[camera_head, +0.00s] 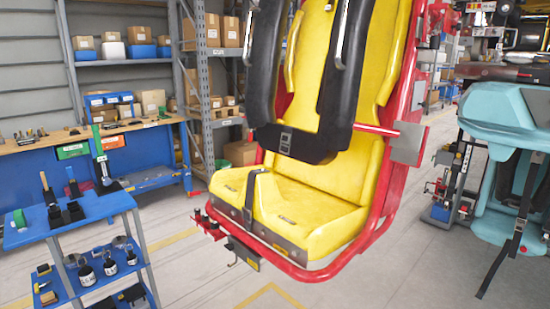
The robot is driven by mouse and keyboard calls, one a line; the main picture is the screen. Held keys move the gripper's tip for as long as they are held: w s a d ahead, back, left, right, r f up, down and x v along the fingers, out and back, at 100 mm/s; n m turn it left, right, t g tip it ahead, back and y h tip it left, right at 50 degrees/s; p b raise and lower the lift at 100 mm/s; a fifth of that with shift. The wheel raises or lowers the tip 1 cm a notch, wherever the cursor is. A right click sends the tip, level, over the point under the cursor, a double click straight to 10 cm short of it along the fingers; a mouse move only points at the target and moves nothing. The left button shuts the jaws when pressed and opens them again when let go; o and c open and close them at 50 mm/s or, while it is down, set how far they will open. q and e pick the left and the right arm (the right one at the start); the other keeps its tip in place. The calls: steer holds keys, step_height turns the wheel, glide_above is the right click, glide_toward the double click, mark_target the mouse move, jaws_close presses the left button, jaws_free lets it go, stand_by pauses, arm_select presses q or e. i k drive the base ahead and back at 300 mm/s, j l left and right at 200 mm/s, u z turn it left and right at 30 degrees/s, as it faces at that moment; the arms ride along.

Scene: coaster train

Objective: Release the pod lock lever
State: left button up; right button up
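The pod is a red-framed seat with a yellow shell and cushion (290,212). It fills the middle of the head view. A black over-shoulder restraint (300,142) hangs in front of its backrest, with a buckle at its lower middle. A red bar with a grey plate (408,144) sticks out at the seat's right side. A small red part (208,223) juts out at its lower left, with a dark hook-like piece below the front edge. I cannot tell which part is the lock lever. Neither of my grippers is in view.
A blue tool cart (72,213) with tools and dark containers stands at the front left. A blue workbench (150,160) and shelves with boxes are behind it. A teal seat (510,125) stands at the right. The floor in front of the pod is clear.

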mark_target(250, 133)
steer(key=i+j, duration=0.65)
steer(key=i+j+z, duration=0.2)
steer(key=z, duration=0.25)
steer(key=i+j+z, duration=0.2)
steer(key=z, duration=0.3)
steer(key=i+j, duration=0.15)
steer(key=j, duration=0.2)
steer(key=i+j+z, duration=0.1)
steer(key=j, duration=0.2)
steer(key=i+j, duration=0.2)
steer(key=j, duration=0.15)
steer(key=i+j+z, duration=0.1)
steer(key=j, duration=0.25)
steer(key=i+j, duration=0.15)
steer(key=j, duration=0.2)
steer(key=i+j+z, duration=0.1)
steer(key=j, duration=0.3)
